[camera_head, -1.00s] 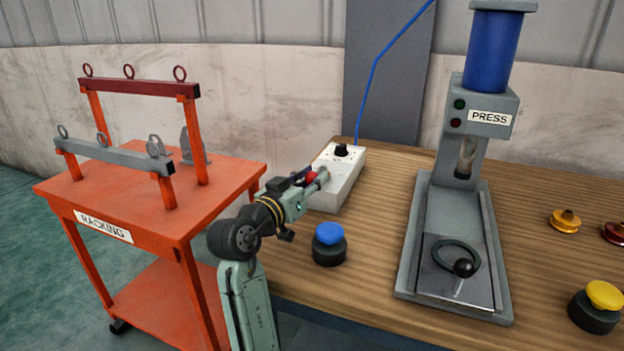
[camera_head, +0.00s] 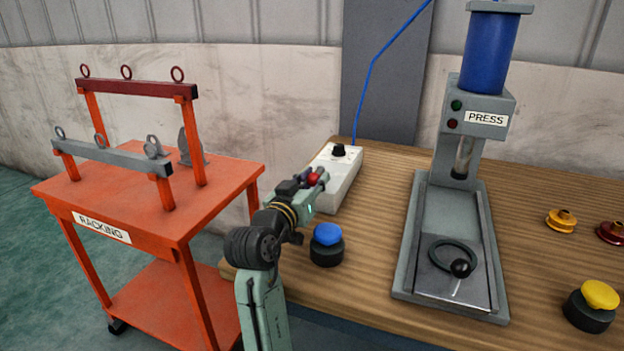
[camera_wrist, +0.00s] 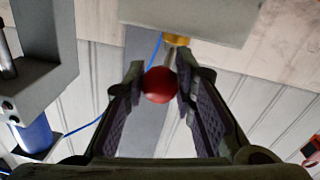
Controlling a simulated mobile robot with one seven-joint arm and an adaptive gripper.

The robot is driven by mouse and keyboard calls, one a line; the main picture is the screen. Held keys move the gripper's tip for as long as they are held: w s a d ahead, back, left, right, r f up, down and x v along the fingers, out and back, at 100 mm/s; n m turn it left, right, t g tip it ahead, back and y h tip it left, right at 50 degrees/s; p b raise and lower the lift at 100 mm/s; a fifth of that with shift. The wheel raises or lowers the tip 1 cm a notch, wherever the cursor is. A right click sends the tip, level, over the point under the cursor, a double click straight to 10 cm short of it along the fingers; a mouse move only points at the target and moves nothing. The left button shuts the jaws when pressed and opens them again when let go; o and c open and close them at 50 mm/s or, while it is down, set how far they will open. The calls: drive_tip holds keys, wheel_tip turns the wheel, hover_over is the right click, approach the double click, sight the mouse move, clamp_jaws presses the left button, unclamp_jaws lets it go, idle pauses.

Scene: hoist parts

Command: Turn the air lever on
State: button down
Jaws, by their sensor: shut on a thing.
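The air lever has a red ball knob (camera_wrist: 160,85) on a thin metal rod. In the wrist view the rod runs to a brass fitting (camera_wrist: 176,39) on the face of the white box (camera_wrist: 205,18). My gripper (camera_wrist: 160,83) has a fingertip on each side of the knob and is shut on it. In the head view my gripper (camera_head: 314,180) is at the front of the white box (camera_head: 338,180), with the red knob (camera_head: 314,178) showing between the fingers. The rod is mostly hidden there.
A blue button (camera_head: 327,235) on a black base stands close to my gripper. The press (camera_head: 450,240) stands to the right on the wooden bench (camera_head: 390,190). An orange racking cart (camera_head: 150,190) is to the left. A blue hose (camera_head: 369,80) rises behind the box.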

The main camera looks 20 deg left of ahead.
drive_tip(key=c, duration=1.3)
unclamp_jaws()
drive_tip(key=s, duration=0.8)
drive_tip(key=s+a, duration=0.1)
drive_tip(key=s, duration=0.3)
drive_tip(key=shift+a, duration=0.1)
drive_tip(key=shift+c, duration=0.3)
